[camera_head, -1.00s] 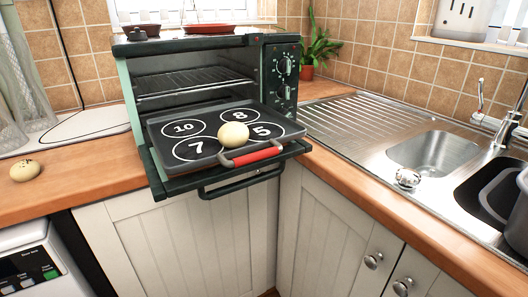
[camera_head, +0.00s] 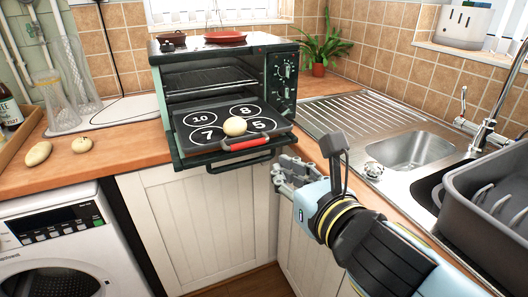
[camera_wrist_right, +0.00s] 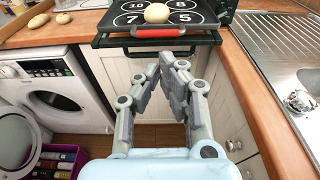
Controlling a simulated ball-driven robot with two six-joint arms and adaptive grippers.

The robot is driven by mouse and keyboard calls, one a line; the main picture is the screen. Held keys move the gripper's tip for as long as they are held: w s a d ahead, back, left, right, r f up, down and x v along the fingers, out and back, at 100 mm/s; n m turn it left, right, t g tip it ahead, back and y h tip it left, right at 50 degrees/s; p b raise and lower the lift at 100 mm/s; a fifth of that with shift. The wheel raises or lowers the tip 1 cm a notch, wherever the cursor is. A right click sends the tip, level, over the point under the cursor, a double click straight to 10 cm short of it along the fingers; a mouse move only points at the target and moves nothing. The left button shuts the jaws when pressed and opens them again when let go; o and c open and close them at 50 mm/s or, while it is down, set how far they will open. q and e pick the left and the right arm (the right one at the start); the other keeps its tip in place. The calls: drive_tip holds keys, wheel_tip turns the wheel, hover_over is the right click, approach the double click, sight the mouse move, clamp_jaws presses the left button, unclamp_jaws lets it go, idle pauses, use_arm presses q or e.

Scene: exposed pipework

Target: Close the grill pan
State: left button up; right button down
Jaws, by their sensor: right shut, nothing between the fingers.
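The grill pan (camera_head: 182,136) is a dark tray with a red handle (camera_head: 245,144) and white circles numbered 10, 8, 7 and 5. It sticks out of the green mini oven (camera_head: 156,101), above the lowered door (camera_head: 197,160). A pale round ball (camera_head: 235,126) lies on the pan. My right gripper (camera_head: 280,168) is shut and empty, in front of the cabinet, below and to the right of the handle. In the right wrist view its fingers (camera_wrist_right: 170,66) point toward the pan's red handle (camera_wrist_right: 157,32), apart from it. My left gripper is not in view.
A door bar (camera_head: 240,164) juts out below the pan. The steel sink (camera_head: 420,150) and a grey rack (camera_head: 490,190) are at the right. Two pale lumps (camera_head: 38,153) lie on the left worktop above a washing machine (camera_head: 55,240). A red pot (camera_head: 225,37) stands on the oven.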

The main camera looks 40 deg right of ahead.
drive_tip(key=s, duration=0.1)
approach(252, 145)
drive_tip(key=x, duration=0.6)
drive_tip(key=shift+r, duration=0.1)
drive_tip(key=shift+w+d, duration=0.15)
drive_tip(key=shift+w, duration=0.45)
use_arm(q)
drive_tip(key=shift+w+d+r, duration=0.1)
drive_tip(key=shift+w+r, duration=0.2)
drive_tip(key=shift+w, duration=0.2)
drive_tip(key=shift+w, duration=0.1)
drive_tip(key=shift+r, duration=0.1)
use_arm(e)
drive_tip(key=shift+w, duration=0.15)
